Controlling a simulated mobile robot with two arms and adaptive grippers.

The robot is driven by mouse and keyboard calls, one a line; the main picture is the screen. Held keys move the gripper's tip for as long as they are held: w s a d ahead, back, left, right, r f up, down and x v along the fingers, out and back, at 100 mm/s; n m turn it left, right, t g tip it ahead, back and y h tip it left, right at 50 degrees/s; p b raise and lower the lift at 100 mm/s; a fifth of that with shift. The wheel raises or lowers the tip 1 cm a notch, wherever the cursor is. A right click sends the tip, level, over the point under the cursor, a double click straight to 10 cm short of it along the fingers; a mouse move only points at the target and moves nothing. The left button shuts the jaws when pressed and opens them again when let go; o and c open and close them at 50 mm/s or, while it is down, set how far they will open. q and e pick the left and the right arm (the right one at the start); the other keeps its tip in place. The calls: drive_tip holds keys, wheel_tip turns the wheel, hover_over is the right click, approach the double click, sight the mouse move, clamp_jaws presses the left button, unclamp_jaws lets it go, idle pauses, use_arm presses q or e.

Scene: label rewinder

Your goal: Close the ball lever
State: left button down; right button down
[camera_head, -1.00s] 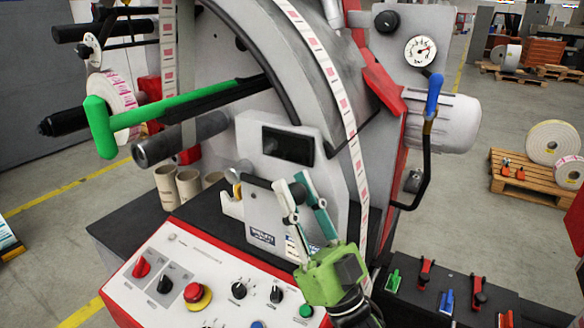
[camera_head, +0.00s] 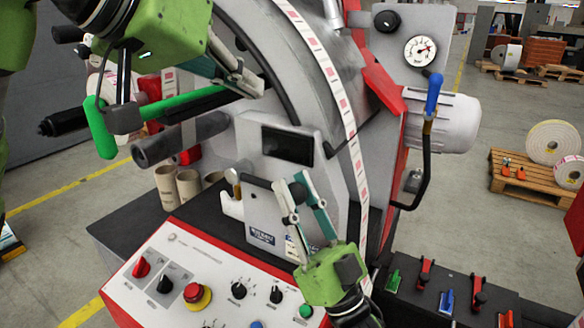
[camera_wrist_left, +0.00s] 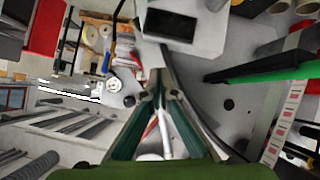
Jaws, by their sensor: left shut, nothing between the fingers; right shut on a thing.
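My right gripper (camera_head: 294,184) points upward in front of the grey machine housing, low in the middle of the head view. Its fingers are closed around a small dark ball (camera_head: 298,193), which looks like the knob of the ball lever. The rest of that lever is hidden by the fingers and the green gripper body. My left gripper (camera_head: 258,88) is at the upper left of the head view, shut and empty. Its tips are beside the curved black edge of the machine. They also show shut in the left wrist view (camera_wrist_left: 157,88).
A green-handled bar (camera_head: 102,130) sticks out below my left gripper. The control panel (camera_head: 215,265) lies low in front. A label strip (camera_head: 345,110) runs down the housing.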

use_arm(q)
drive_tip(key=s+d+f+m+g+y, duration=0.1)
drive_tip(key=s+d+f+m, duration=0.1)
drive_tip(key=s+f, duration=0.15)
hover_over(292, 185)
drive_tip(key=w, duration=0.2)
drive_tip(key=f, duration=0.6)
drive_tip(key=shift+s+d+f, duration=0.1)
drive_tip(key=shift+s+d, duration=0.1)
drive_tip(key=shift+d, duration=0.2)
drive_tip(key=f, duration=0.1)
drive_tip(key=s+f, duration=0.1)
drive_tip(key=shift+s+a+f, duration=0.1)
drive_tip(key=shift+a+f, duration=0.2)
drive_tip(key=shift+a, duration=0.05)
drive_tip(key=shift+s+f, duration=0.2)
drive_tip(key=shift+f, duration=0.2)
